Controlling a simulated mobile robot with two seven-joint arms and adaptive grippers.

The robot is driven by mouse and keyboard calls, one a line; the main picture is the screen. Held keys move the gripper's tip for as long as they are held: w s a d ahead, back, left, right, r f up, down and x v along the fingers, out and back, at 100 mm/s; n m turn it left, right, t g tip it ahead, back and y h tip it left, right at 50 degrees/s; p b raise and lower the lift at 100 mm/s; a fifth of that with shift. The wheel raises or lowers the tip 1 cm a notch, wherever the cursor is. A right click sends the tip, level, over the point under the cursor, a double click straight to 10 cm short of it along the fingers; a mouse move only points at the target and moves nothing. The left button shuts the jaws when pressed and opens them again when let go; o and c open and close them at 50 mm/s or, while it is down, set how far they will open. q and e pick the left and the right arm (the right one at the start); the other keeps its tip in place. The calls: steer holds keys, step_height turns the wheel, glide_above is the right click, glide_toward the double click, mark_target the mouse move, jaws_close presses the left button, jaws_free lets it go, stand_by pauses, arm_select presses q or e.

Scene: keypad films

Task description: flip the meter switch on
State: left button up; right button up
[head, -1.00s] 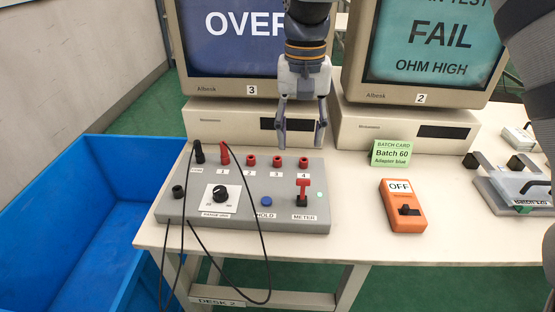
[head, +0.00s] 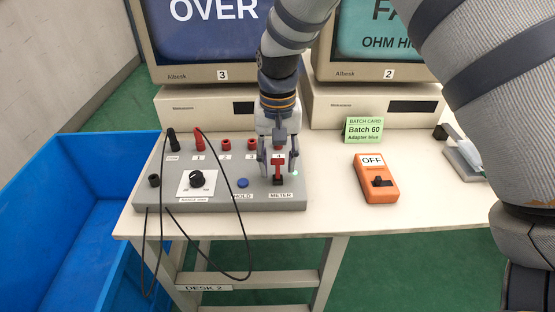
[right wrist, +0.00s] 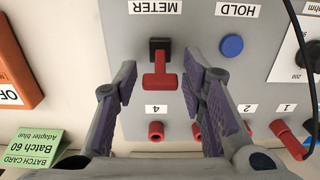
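The meter switch (head: 278,167) has a red T-shaped lever on a black base above the METER label, on the grey panel (head: 220,204). In the right wrist view the red lever (right wrist: 160,81) leans from its black base toward the socket marked 4. My right gripper (head: 277,160) is open and lowered over the switch. In the right wrist view its fingers (right wrist: 160,70) stand on either side of the lever, with gaps on both sides. The monitor (head: 215,20) marked 3 reads OVER. My left gripper is not in view.
The panel also carries a black dial (head: 197,178), a blue HOLD button (head: 243,183), red sockets and black leads. An orange OFF device (head: 376,178) and a green batch card (head: 364,130) lie to the right. A blue bin (head: 60,220) stands left of the desk.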

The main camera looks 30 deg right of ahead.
jaws_close()
steer(key=shift+w+d+f+g+y+b, duration=0.15)
steer(key=shift+w+f+g+y+b, duration=0.15)
steer(key=shift+g, duration=0.2)
steer(key=shift+g+y+b, duration=0.3)
steer(key=shift+g, duration=0.1)
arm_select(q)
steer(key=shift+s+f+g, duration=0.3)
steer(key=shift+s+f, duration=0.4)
arm_select(e)
steer(key=shift+r, duration=0.1)
steer(key=shift+o, duration=2.2)
jaws_free()
